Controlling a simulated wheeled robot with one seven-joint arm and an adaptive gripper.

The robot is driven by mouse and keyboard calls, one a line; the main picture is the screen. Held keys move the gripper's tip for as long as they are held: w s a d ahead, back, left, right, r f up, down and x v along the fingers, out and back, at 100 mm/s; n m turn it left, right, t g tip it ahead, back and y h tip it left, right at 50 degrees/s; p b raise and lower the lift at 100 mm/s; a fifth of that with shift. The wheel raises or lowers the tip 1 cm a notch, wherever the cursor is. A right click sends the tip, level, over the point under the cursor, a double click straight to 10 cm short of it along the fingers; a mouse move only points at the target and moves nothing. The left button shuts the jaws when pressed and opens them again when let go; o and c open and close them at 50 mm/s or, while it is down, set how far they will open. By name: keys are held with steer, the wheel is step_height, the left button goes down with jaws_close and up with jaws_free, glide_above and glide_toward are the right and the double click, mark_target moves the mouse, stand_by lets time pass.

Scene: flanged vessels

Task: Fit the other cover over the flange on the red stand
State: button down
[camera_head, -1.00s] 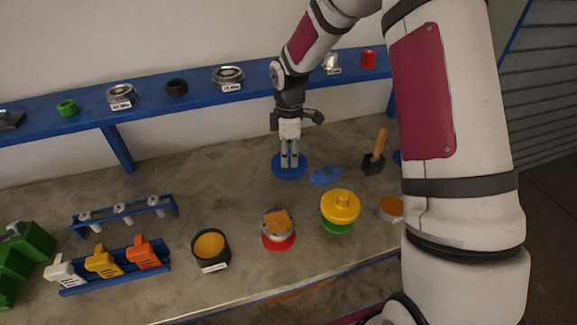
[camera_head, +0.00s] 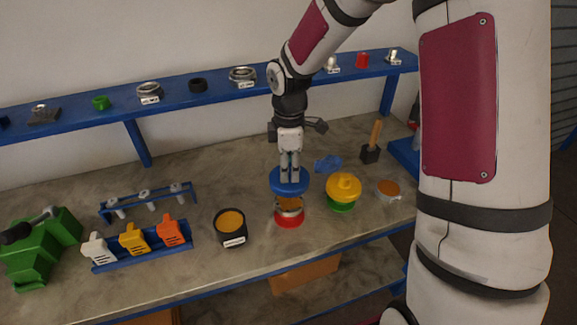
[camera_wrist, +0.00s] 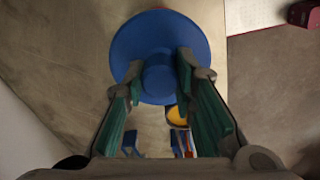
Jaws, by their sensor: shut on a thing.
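The blue cover (camera_head: 289,184) is a round disc with a knob on top. My gripper (camera_head: 289,172) points down and is shut on that knob. In the wrist view the blue cover (camera_wrist: 160,35) fills the space between and beyond my fingers (camera_wrist: 162,72). The red stand (camera_head: 289,221) carries a grey metal flange (camera_head: 291,211) with an orange-brown top. The cover appears just behind and above this flange, hiding its far edge; I see no contact. A yellow cover (camera_head: 344,186) sits on the green stand (camera_head: 341,207) to the right.
A black labelled pot (camera_head: 231,238) stands left of the red stand. A small orange-topped cup (camera_head: 388,193) is right of the yellow cover. A blue shelf (camera_head: 220,87) runs along the back.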

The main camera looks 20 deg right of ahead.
stand_by(0.3)
glide_above(289, 200)
steer(key=shift+s+f+b, duration=0.1)
steer(key=shift+f+b, duration=0.35)
steer(key=shift+f, duration=1.8)
steer(key=shift+f, duration=0.15)
steer(key=shift+f, duration=0.35)
steer(key=shift+f, duration=0.65)
steer(key=shift+f+b, duration=0.35)
steer(key=shift+b, duration=0.05)
steer(key=shift+f, duration=0.65)
steer(key=c, duration=1.2)
jaws_free()
steer(key=shift+c, duration=0.2)
